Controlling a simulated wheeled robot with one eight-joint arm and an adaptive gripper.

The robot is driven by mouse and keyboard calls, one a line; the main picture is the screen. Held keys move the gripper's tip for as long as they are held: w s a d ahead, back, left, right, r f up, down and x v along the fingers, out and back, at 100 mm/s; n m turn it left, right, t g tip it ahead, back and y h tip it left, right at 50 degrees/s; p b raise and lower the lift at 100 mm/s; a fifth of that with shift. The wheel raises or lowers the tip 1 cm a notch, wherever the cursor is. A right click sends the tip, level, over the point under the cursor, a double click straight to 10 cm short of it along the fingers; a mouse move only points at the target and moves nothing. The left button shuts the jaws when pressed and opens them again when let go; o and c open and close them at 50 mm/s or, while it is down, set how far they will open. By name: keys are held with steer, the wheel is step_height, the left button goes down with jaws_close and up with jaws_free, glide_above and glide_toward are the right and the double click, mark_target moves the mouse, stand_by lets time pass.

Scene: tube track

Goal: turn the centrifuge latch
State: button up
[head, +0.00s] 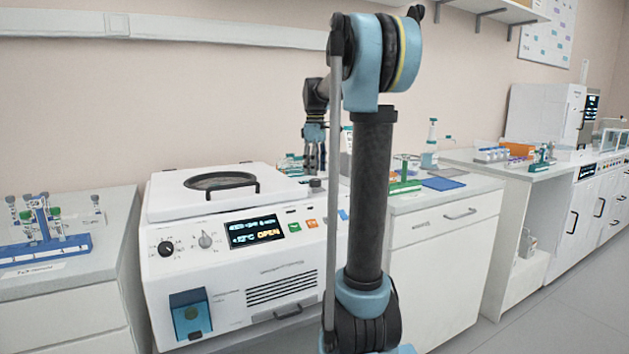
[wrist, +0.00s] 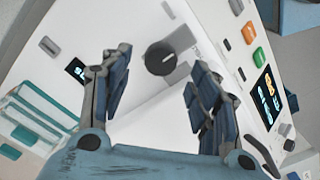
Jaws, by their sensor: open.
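The white centrifuge (head: 285,258) stands on the left of the head view, and its display (head: 254,231) reads OPEN. Its lid (head: 219,182), with a round window and black handle, lies down flat on top. The latch, a small dark knob (head: 316,184), sits at the top right of the casing. In the wrist view the latch (wrist: 160,59) is a round black knob with a raised grip bar. My gripper (head: 314,160) points down just above it. In the wrist view my gripper (wrist: 162,64) is open, with the latch showing between its fingers; contact cannot be told.
A counter right of the centrifuge holds a green rack (head: 405,187), a blue pad (head: 442,184) and a wash bottle (head: 430,150). A blue tube rack (head: 43,240) stands on the left counter. My arm hides part of the centrifuge's right side.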

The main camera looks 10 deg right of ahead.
mark_target(315, 179)
steer(key=shift+f, duration=2.05)
steer(key=c, duration=1.1)
